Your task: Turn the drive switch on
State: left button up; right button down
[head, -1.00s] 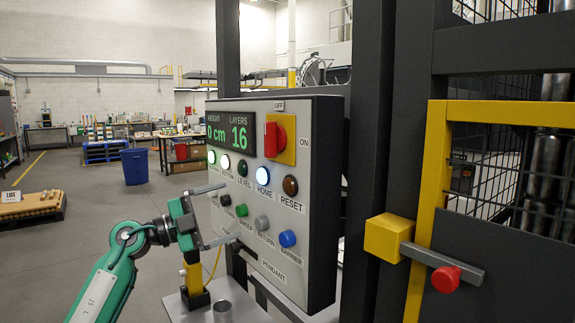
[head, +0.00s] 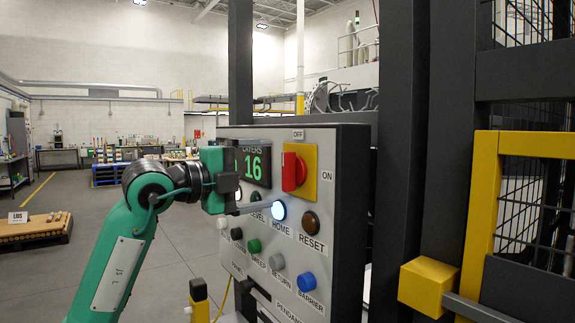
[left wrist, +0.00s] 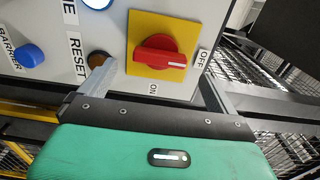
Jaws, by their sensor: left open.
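The drive switch is a red rotary knob (head: 290,171) on a yellow plate (head: 309,165) at the upper right of the grey control panel. Its handle stands upright towards the OFF label, with ON to its right. In the left wrist view the red knob (left wrist: 160,57) shows beyond the fingers, its white mark pointing to OFF. My left gripper (head: 258,198) is open and empty, in front of the panel, left of and slightly below the knob. In the left wrist view its fingers (left wrist: 160,80) are spread either side of the knob, apart from it. The right gripper is out of view.
The panel (head: 343,210) also carries a display (head: 256,164), partly hidden by my gripper, a lit HOME button (head: 279,211), a brown RESET button (head: 311,222) and a blue BARRIER button (head: 306,281). A dark frame and yellow gate (head: 484,190) stand to the right.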

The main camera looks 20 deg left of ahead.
aim_at(283, 173)
pick_arm(q)
jog(key=p+x, duration=0.1)
jog(key=x, duration=0.5)
jog(key=shift+w+d+p, duration=0.15)
jog(key=shift+w+p, duration=0.1)
jog(key=shift+p, duration=0.1)
jog(key=c, duration=1)
